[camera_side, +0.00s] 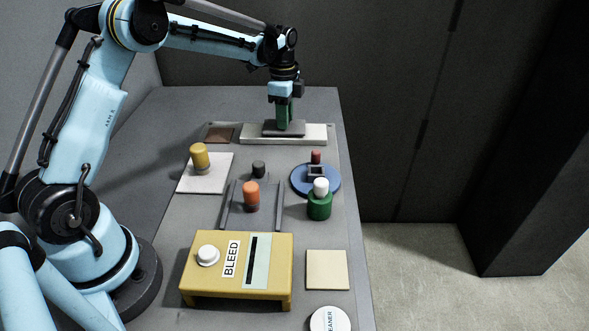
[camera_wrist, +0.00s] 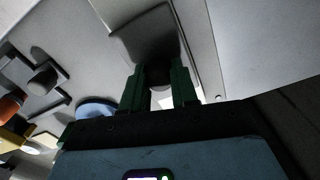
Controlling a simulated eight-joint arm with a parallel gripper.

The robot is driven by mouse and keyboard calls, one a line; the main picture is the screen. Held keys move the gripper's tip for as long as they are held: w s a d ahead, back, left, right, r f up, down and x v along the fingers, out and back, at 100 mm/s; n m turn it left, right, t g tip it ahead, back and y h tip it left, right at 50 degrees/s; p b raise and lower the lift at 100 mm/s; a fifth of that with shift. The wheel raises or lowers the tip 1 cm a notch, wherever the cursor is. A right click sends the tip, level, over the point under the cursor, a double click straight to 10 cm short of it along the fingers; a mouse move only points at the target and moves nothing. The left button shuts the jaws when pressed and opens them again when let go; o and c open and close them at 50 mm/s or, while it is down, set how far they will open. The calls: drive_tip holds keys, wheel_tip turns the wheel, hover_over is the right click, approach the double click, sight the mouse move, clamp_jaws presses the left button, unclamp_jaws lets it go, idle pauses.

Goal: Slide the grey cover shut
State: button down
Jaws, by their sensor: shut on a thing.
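The grey cover (camera_side: 284,129) is a small flat plate on a long pale base (camera_side: 318,134) at the back of the bench. A brown square (camera_side: 220,135) lies apart from it, to its left. My gripper (camera_side: 284,118) points straight down over the cover, its green fingers at the cover's top. In the wrist view, the cover (camera_wrist: 146,35) is ahead of my gripper (camera_wrist: 159,90). The fingers are shut on its dark knob (camera_wrist: 158,72), which they partly hide.
In front stand a yellow knob (camera_side: 200,156) on a white plate, an orange knob (camera_side: 251,195) between grey rails, a blue disc (camera_side: 300,183) and a green cylinder (camera_side: 319,206). A yellow BLEED box (camera_side: 210,280) is nearer. The bench's right edge is close to the base.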

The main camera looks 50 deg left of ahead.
drive_tip(key=c, duration=0.9)
unclamp_jaws()
drive_tip(key=shift+o, duration=0.2)
wheel_tip(320, 180, up, 12)
drive_tip(key=s+d+r+n+t, duration=0.35)
drive_tip(key=s+d+n, duration=0.25)
drive_tip(key=s+d, duration=0.3)
drive_tip(key=s+d+f+n+t, duration=0.3)
drive_tip(key=s+f+n, duration=0.3)
drive_tip(key=s, duration=0.5)
drive_tip(key=shift+s+f+t, duration=0.25)
drive_tip(key=shift+f+t, duration=0.1)
